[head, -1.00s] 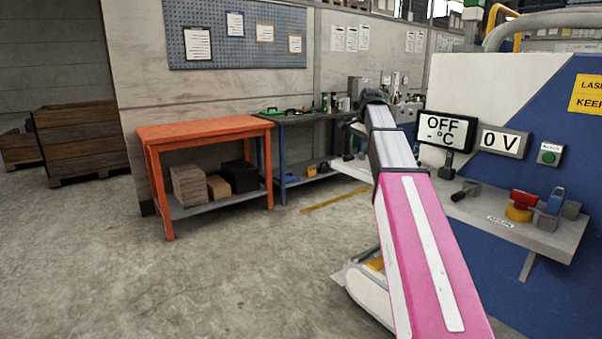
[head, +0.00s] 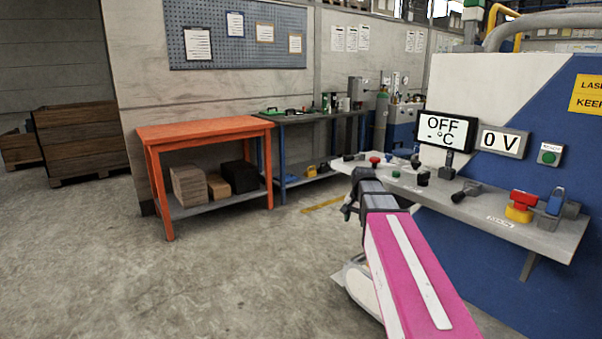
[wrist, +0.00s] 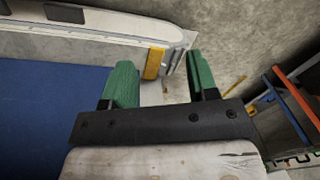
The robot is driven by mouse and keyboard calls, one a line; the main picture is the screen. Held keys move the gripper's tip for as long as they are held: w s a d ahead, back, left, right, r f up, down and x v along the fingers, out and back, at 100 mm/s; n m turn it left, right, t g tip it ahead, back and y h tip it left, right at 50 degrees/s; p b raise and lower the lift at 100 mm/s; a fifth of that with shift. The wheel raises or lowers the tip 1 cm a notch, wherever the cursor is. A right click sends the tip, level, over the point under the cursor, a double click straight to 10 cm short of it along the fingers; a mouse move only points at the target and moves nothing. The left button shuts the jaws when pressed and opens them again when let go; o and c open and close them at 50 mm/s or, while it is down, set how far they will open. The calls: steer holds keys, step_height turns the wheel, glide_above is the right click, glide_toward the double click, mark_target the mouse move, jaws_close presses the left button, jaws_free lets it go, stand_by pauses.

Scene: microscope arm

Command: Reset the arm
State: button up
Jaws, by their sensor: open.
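My arm, pink and white, comes up from the bottom right of the head view. Its dark end with my gripper (head: 350,204) is at the left end of the grey control shelf (head: 480,212), in front of it and slightly lower. The fingers are hard to make out there. In the wrist view the two green fingers of my gripper (wrist: 160,72) stand wide apart. No separate microscope arm can be made out in these frames.
The shelf carries a red-topped yellow switch (head: 520,206) and several knobs. Above it are an OFF display (head: 447,130), a 0 V display (head: 503,142) and a green button (head: 549,157). An orange table (head: 205,128) and a dark bench (head: 312,116) stand left. Floor between is clear.

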steer(key=s+a+f+n+g, duration=0.1)
steer(key=s+f+n, duration=0.4)
steer(key=s+f, duration=1.3)
steer(key=shift+s+a+f+n+h, duration=0.15)
steer(key=shift+f+n+h, duration=0.25)
steer(key=shift+f, duration=0.5)
